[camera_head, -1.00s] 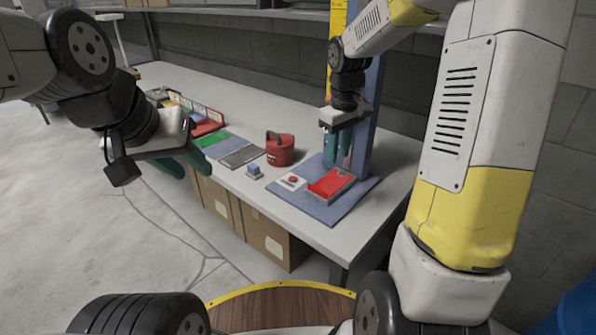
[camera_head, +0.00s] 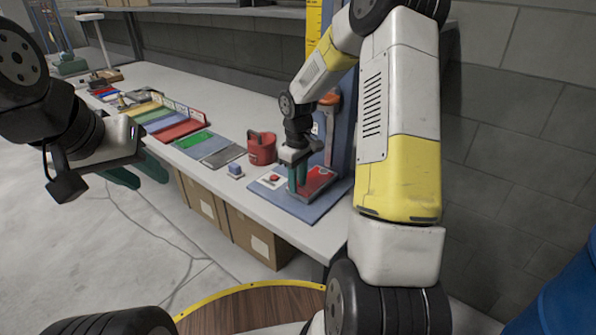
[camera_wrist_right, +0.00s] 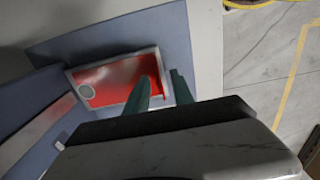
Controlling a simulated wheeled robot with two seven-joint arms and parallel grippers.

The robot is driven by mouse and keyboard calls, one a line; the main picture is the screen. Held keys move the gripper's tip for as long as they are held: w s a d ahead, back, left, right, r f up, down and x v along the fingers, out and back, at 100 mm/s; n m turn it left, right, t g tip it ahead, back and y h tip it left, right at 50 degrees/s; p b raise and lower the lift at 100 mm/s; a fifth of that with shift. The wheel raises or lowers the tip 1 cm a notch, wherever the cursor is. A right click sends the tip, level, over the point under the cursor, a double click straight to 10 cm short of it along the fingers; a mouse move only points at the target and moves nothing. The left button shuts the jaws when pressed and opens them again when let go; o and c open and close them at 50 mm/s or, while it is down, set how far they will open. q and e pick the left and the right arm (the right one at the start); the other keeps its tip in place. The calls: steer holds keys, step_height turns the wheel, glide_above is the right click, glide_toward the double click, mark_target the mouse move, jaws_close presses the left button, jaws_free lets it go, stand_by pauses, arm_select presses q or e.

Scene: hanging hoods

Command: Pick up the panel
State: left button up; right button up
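The likely panel is a red rectangular piece with a pale metal rim (camera_head: 321,180), lying on a blue mat (camera_head: 318,208) near the table's front right. In the right wrist view, the red piece (camera_wrist_right: 110,85) has a round grey spot at its left end. My right gripper (camera_head: 297,182) points down at its near end. In the right wrist view, its green fingers (camera_wrist_right: 161,82) are apart, one over the red face and one beyond the right rim; contact cannot be told. My left gripper (camera_head: 140,172) is empty, its fingers apart, left of the table's front edge.
A blue post (camera_head: 345,120) stands behind the mat. Cardboard boxes (camera_head: 248,236) stand under the table (camera_head: 215,105).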

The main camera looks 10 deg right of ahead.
steer(key=shift+f, duration=0.35)
jaws_close()
stand_by(1.2)
